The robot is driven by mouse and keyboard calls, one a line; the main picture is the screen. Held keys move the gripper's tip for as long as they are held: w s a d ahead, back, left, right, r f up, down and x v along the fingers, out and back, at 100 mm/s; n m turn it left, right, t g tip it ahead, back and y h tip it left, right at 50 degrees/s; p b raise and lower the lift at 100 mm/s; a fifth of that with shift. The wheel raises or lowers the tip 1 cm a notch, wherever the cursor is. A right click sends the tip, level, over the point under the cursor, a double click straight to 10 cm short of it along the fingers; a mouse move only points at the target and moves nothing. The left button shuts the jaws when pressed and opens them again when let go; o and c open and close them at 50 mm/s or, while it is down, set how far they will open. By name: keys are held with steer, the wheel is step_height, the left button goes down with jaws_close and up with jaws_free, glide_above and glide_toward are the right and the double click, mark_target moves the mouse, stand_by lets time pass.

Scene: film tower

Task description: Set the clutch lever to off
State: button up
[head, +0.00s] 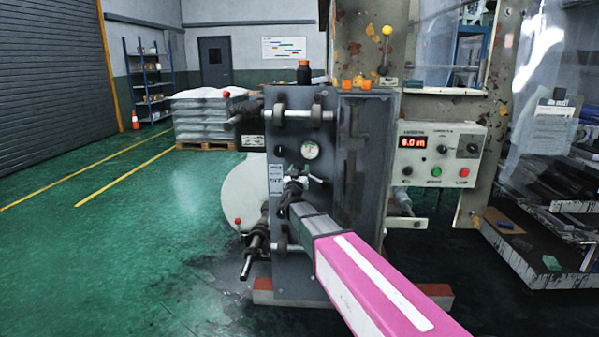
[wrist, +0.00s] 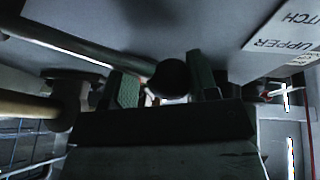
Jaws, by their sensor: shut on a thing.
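The clutch lever shows in the wrist view as a grey rod running in from the upper left to a dark round knob (wrist: 172,78). My gripper (wrist: 164,84) has its two green-padded fingers on either side of this knob and is shut on it. In the head view my gripper (head: 293,190) is at the front of the grey machine cabinet (head: 355,190), below the round gauge. There the lever is mostly hidden by my gripper and too small to make out.
A round gauge (head: 310,150) sits above my gripper. Dark rollers (head: 258,235) stick out at the cabinet's left. A control box (head: 437,154) with a red display is at right, and a shelf of dark stock (head: 540,245) beyond it.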

steer(key=shift+f, duration=0.2)
step_height(320, 180, down, 6)
steer(key=a+n+y, duration=0.1)
steer(key=n+y, duration=0.4)
steer(key=n, duration=0.3)
steer(key=shift+a+n, duration=0.3)
steer(key=shift+a, duration=0.1)
steer(key=o, duration=1.2)
steer(key=shift+o, duration=0.2)
steer(key=v, duration=1)
steer(key=shift+s+f, duration=0.25)
steer(key=shift+f, duration=0.1)
